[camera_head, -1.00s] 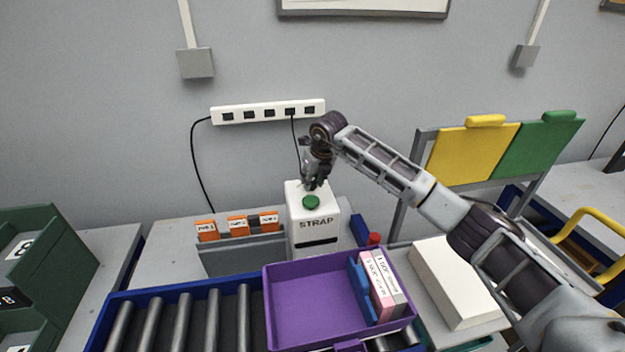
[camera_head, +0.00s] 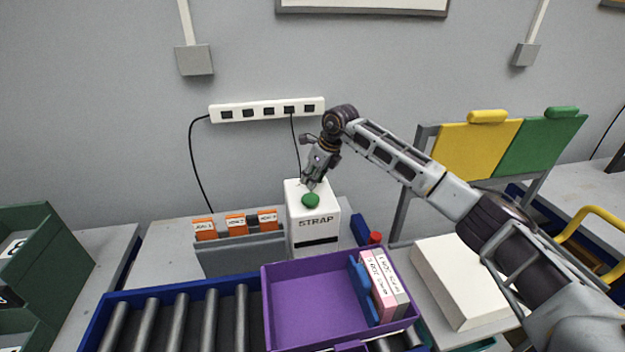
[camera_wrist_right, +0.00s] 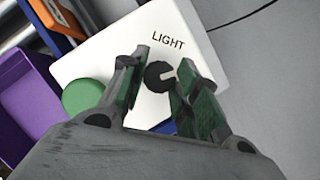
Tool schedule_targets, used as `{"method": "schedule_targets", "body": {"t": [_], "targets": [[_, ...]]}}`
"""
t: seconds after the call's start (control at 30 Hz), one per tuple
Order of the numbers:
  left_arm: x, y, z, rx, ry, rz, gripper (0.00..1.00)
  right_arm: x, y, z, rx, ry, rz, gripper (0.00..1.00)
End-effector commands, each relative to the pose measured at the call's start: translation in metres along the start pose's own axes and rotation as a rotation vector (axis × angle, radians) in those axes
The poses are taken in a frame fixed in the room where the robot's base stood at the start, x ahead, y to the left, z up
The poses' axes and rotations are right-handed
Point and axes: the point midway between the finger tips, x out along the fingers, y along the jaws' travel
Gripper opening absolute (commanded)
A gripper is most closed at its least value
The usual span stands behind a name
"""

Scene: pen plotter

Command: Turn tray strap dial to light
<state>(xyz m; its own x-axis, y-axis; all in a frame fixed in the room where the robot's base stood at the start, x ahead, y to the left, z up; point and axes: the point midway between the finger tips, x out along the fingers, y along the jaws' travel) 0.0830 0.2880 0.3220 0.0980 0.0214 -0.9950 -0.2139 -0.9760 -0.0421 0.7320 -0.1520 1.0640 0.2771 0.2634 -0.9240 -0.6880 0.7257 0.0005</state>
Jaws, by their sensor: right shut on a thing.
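The white strap machine (camera_head: 314,238), marked STRAP, stands behind the purple tray (camera_head: 312,300). A green button (camera_head: 310,199) sits on its top. In the right wrist view, the dark round dial (camera_wrist_right: 159,75) with a notch lies between the fingers of my right gripper (camera_wrist_right: 163,80), near the word LIGHT (camera_wrist_right: 168,41). The right gripper (camera_head: 309,184) also shows in the head view, above the machine's top behind the green button, and is shut on the dial. The dial is hidden in the head view. My left gripper is not in view.
The purple tray holds boxes (camera_head: 384,284) and a blue divider on a roller conveyor (camera_head: 210,318). Orange-tabbed files (camera_head: 236,225) stand left of the machine. A power strip (camera_head: 268,111) is on the wall behind. A white box (camera_head: 452,281) lies at the right.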

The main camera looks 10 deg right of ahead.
Motion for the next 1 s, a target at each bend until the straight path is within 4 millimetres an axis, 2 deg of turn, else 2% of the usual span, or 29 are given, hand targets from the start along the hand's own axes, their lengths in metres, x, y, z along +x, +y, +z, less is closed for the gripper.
{"method": "schedule_targets", "body": {"t": [0.1,0.47,1.0], "targets": [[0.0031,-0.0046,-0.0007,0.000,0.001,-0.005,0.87,-0.0006,-0.0015,0.0007,-0.069,-0.003,0.027,0.07],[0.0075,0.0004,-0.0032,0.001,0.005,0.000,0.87,-0.0006,-0.0030,0.0010,-0.281,-0.002,0.114,0.07],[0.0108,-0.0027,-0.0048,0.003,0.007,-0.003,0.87,-0.0006,-0.0041,0.0024,-0.599,-0.002,0.246,0.07]]}}
